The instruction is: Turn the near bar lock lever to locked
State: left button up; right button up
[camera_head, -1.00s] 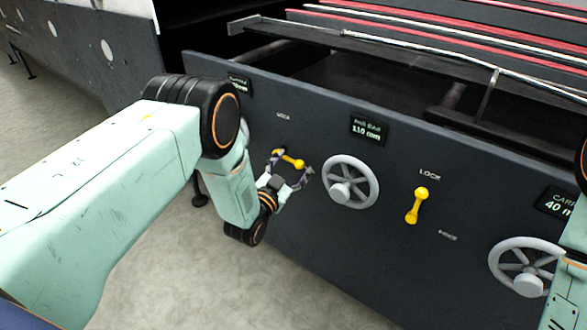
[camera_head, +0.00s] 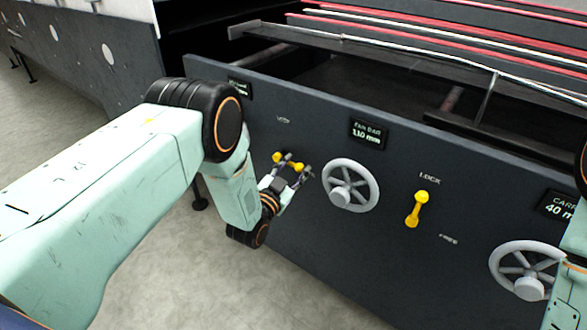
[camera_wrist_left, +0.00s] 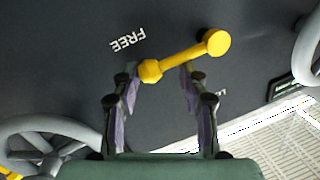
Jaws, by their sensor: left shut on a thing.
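The yellow lock lever (camera_head: 288,162) at my left gripper is on the dark machine panel (camera_head: 320,240). In the left wrist view this lever (camera_wrist_left: 182,58) runs from a round pivot at upper right to a knob at lower left, tilted. My left gripper (camera_wrist_left: 158,72) has its fingers on either side of the knob end, shut on it. In the head view the left gripper (camera_head: 297,168) partly covers the lever. A FREE label (camera_wrist_left: 128,40) stands beside the knob end; a LOCK label (camera_wrist_left: 218,94) is partly hidden by a finger. My right gripper is not in view.
A grey handwheel (camera_head: 350,185) is close to the right of the left gripper, below a 110 mm display (camera_head: 367,133). A second yellow lever (camera_head: 417,208) and another handwheel (camera_head: 527,268) are farther right. Open floor (camera_head: 230,290) lies in front.

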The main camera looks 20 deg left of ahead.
pick_arm(q)
jog(key=shift+s+a+f, duration=0.1)
jog(key=shift+a+f, duration=0.05)
jog(key=shift+f, duration=0.05)
grip_shut()
